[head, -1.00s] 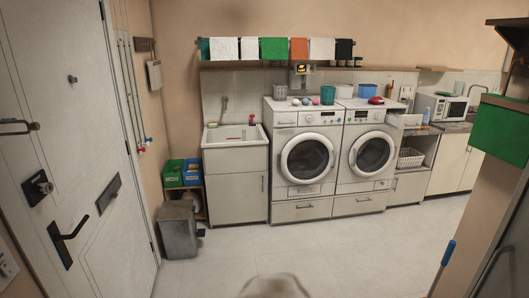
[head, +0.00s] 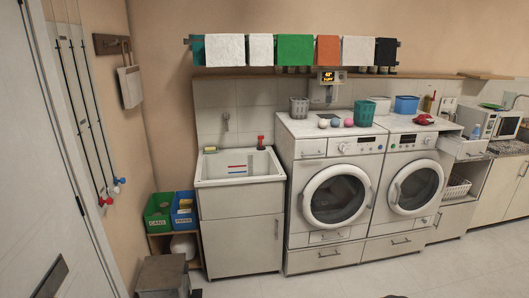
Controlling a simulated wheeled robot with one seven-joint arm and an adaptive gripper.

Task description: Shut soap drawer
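Two white front-loading washers stand side by side. The left washer (head: 290,190) has a soap drawer front (head: 313,147) at the upper left of its panel. It looks about flush, but at this distance I cannot tell if it is slightly open. The right washer (head: 436,165) has a panel with a dark display; its soap drawer is too small to make out clearly. To the right of it, a white drawer (head: 466,149) sticks out above an open shelf; it seems to belong to the cabinet.
A sink cabinet (head: 240,235) stands left of the washers. Green (head: 158,212) and blue (head: 183,212) bins and a grey bin (head: 163,275) are at the lower left, near the door (head: 60,170). A basket (head: 456,189) sits on the open shelf. Floor is clear before the washers.

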